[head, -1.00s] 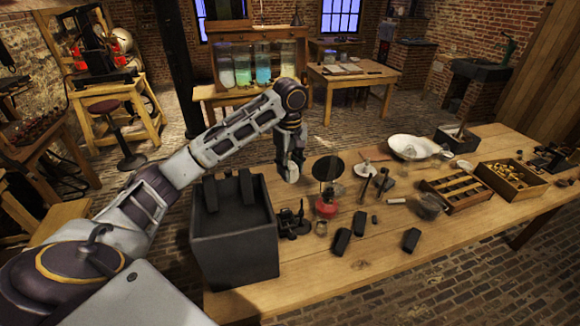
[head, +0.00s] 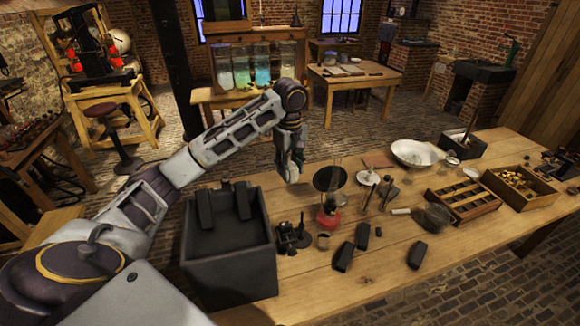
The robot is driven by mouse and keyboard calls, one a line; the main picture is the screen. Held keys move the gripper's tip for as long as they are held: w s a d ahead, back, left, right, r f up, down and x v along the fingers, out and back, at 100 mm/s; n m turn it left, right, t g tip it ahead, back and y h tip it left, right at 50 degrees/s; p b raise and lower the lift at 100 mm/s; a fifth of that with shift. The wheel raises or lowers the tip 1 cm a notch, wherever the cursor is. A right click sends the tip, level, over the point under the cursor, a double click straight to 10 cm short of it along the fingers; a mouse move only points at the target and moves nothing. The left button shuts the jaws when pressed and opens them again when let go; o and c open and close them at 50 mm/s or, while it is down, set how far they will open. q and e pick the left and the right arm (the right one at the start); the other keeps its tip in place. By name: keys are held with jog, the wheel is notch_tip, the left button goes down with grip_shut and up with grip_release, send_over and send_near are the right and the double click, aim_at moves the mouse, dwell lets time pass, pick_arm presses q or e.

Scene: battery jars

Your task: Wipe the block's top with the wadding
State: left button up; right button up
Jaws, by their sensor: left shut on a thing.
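My left gripper (head: 290,168) points down over the table's far left edge, behind the big dark box. It is shut on a small pale thing, which looks like the wadding; the fingers hide most of it. Dark blocks lie on the near part of the table: one (head: 343,257), one behind it (head: 362,236) and one to the right (head: 417,255). I cannot tell which one the task means. The gripper is well apart from all of them. My right gripper is not in view.
The big dark box (head: 232,262) stands at the table's left end, with two dark slabs leaning inside. A red burner (head: 328,216) and a dark disc (head: 330,178) stand near the gripper. A white bowl (head: 416,153) and wooden trays (head: 463,199) are further right.

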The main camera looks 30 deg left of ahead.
pick_arm(q)
jog(key=shift+w+f, duration=0.2)
jog(key=shift+f, duration=0.4)
jog(key=shift+s+f, duration=0.15)
jog(key=shift+f, duration=0.3)
notch_tip(320, 180, down, 12)
jog(key=shift+f, duration=0.15)
jog(key=shift+f, duration=2.8)
jog(key=shift+f, duration=1.05)
jog(key=shift+s+a, duration=0.1)
jog(key=shift+a, duration=0.1)
jog(key=shift+s+a, duration=1.2)
jog(key=shift+s, duration=0.2)
jog(key=shift+d, duration=0.1)
